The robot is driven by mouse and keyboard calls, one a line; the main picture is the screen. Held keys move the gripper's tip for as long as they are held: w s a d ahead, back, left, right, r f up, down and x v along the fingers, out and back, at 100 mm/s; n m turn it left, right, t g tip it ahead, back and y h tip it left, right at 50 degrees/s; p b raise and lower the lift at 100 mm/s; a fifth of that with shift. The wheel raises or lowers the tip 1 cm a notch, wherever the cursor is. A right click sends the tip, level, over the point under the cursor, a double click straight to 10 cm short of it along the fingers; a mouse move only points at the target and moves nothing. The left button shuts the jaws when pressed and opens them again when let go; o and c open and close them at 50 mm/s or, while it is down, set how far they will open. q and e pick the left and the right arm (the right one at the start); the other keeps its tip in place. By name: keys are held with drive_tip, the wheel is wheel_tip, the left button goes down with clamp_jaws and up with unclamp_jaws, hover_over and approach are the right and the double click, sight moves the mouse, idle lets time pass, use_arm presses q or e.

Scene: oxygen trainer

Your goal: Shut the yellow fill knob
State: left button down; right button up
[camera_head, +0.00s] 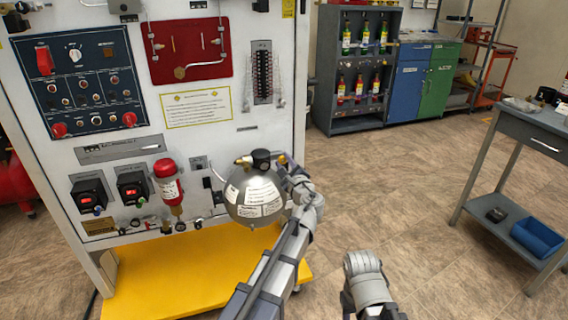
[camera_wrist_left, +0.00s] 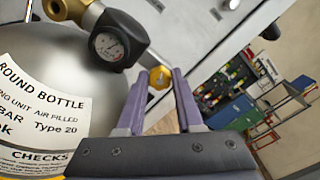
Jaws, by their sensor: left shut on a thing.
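The yellow fill knob (camera_wrist_left: 160,77) shows in the left wrist view between the tips of my left gripper (camera_wrist_left: 158,84), beside the pressure gauge (camera_wrist_left: 108,45). My left gripper is shut on it. In the head view the knob (camera_head: 282,158) is a small yellow spot at the right of the silver round bottle (camera_head: 254,192), with my left gripper (camera_head: 287,164) over it. The bottle has white labels and a brass valve on top. A grey part of my right arm shows at the bottom of the head view; its gripper fingers do not show.
The bottle stands in front of a white panel (camera_head: 196,106) with switches and gauges, above a yellow base (camera_head: 190,270). A red-topped cylinder (camera_head: 168,182) is left of the bottle. A grey table (camera_head: 530,128) stands at right. The floor between is clear.

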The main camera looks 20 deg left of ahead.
use_arm(q)
drive_tip(key=m, duration=0.5)
drive_tip(key=shift+m, duration=0.7)
drive_tip(key=c, duration=0.8)
unclamp_jaws()
drive_tip(key=shift+c, duration=0.2)
drive_tip(key=v, duration=0.8)
